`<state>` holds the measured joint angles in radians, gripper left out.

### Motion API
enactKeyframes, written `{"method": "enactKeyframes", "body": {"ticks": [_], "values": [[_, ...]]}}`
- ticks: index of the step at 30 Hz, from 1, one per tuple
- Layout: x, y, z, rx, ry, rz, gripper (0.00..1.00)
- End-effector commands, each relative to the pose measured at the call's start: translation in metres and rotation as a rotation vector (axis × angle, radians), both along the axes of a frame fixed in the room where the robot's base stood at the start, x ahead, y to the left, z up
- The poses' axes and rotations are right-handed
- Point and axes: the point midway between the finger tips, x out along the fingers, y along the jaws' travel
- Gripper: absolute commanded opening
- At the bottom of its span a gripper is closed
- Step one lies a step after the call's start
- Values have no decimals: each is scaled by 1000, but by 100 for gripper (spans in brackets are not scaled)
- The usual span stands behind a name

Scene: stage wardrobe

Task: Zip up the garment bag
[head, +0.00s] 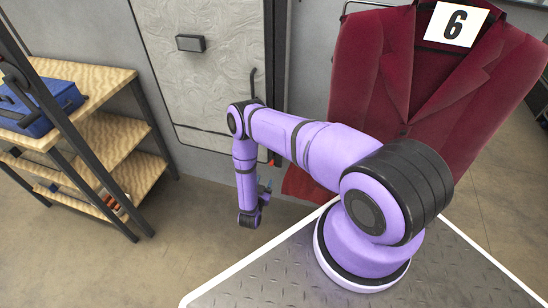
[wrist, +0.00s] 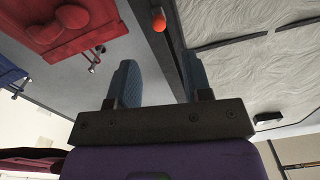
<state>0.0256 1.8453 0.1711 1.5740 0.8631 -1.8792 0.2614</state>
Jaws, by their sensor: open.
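The wrinkled pale grey panel (head: 222,70), which looks like the garment bag, stands upright behind my arm. It also fills the right of the wrist view (wrist: 240,75). A dark strip (head: 276,60) runs along its right edge. A small orange-red knob, seemingly the zip pull (wrist: 158,20), sits on this strip in the wrist view. A bit of orange-red also shows beside my arm in the head view. My gripper (wrist: 160,85) is open and empty, its blue fingers apart, with the knob beyond the fingertips. My gripper hangs low in the head view (head: 264,186). How far the zip is closed cannot be told.
A wooden shelf unit (head: 115,140) with a blue case (head: 40,108) stands at the left. A dark handle block (head: 190,43) sticks out from the panel. Floor between is clear.

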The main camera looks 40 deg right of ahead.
Motion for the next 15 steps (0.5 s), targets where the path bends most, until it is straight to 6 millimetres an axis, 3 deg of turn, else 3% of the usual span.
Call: {"method": "enactKeyframes", "body": {"ticks": [5,15], "values": [[8,-12,0,-3,-2,-2,45],[44,-57,0,-1,-2,-2,45]]}}
